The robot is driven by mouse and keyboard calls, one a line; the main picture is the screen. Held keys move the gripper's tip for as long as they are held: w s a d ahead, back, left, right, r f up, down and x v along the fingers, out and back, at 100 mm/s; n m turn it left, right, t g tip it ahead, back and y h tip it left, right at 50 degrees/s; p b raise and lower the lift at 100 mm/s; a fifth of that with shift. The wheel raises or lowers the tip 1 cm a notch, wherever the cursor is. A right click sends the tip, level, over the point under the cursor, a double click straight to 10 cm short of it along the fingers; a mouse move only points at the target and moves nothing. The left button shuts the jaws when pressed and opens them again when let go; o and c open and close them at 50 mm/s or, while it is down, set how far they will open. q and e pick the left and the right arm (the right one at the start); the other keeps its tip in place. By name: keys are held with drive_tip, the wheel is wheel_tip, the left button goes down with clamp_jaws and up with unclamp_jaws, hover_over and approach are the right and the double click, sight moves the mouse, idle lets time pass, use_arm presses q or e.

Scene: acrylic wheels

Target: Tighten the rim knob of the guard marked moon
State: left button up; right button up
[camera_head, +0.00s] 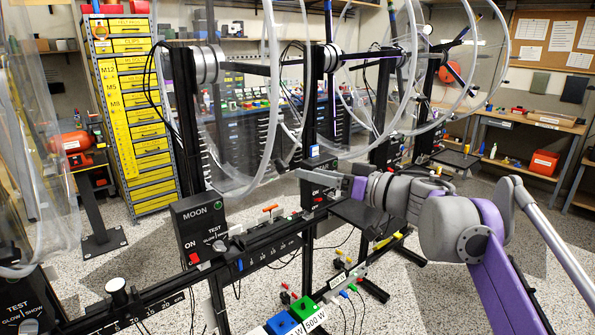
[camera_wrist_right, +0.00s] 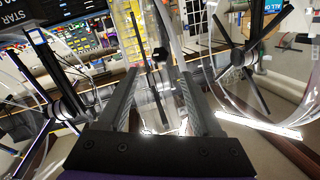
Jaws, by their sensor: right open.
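The black box marked MOON (camera_head: 198,228) stands on the rail at left centre in the head view, with a red switch and a TEST label. A large clear acrylic guard (camera_head: 262,150) rises behind it around a wheel hub (camera_head: 208,64). My right gripper (camera_head: 302,174) reaches in from the right, just right of this guard's lower rim. In the right wrist view its two fingers (camera_wrist_right: 158,88) are apart, with a small black knob (camera_wrist_right: 160,54) ahead between them. I cannot tell which guard this knob belongs to. My left gripper is out of view.
A black rail with a scale (camera_head: 150,303) runs along the front. Other clear guards and wheels (camera_head: 480,60) stand close on the right. Blue and green blocks (camera_head: 283,324) sit low at the front. A yellow drawer cabinet (camera_head: 133,110) stands behind.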

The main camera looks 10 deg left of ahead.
drive_tip(key=shift+v, duration=1.7)
